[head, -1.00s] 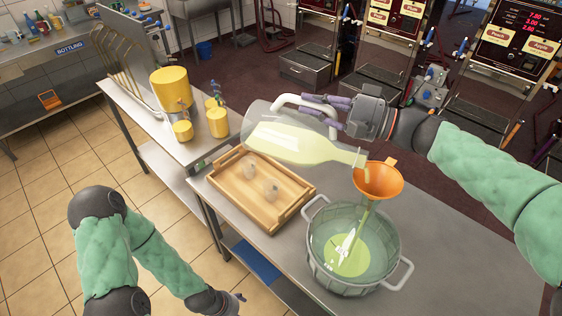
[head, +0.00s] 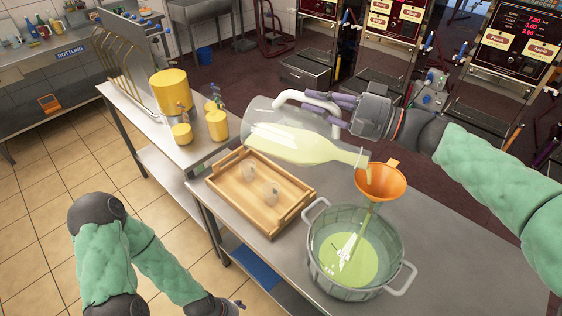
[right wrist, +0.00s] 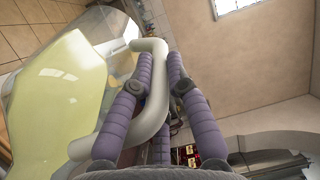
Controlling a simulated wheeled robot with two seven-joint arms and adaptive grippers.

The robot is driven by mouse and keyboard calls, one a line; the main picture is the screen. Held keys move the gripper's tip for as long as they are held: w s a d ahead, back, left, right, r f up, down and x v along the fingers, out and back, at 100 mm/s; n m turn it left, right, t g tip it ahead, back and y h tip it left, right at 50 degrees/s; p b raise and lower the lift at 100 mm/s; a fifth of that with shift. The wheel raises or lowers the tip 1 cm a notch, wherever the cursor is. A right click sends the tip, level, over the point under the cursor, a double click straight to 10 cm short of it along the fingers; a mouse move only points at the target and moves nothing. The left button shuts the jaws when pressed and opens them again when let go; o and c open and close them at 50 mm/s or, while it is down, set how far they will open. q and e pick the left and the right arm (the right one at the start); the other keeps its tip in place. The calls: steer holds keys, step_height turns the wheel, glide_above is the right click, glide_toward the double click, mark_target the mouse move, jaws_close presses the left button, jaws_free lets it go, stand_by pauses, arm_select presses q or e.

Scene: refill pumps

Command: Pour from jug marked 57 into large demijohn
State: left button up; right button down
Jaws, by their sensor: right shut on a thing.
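A clear jug (head: 290,143) holds pale yellow-green liquid and is tilted, its mouth to the right at an orange funnel (head: 381,182). My right gripper (head: 338,113) is shut on the jug's white handle (right wrist: 152,92); no number is readable on the jug. The funnel stands above a large clear vessel with two white handles, seemingly the large demijohn (head: 388,258). A green stream runs down below the funnel, and green liquid (head: 350,263) lies in the vessel. My left gripper (head: 238,305) is low at the bottom edge, apart from these things; its fingers are too unclear to judge.
A wooden tray (head: 238,203) with two small clear pieces lies left of the vessel on the grey table (head: 460,262). Yellow containers (head: 171,92) and a wire rack stand on the side table at left. The table right of the vessel is clear.

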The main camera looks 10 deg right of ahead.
steer(key=shift+r, duration=0.1)
steer(key=shift+s+d+b, duration=0.1)
steer(key=shift+d+b, duration=0.05)
steer(key=shift+b, duration=0.6)
steer(key=shift+r, duration=0.15)
steer(key=shift+d, duration=0.1)
steer(key=shift+s+d+y+b, duration=0.15)
steer(key=shift+y+b, duration=0.25)
steer(key=shift+b, duration=0.4)
steer(key=shift+r, duration=0.25)
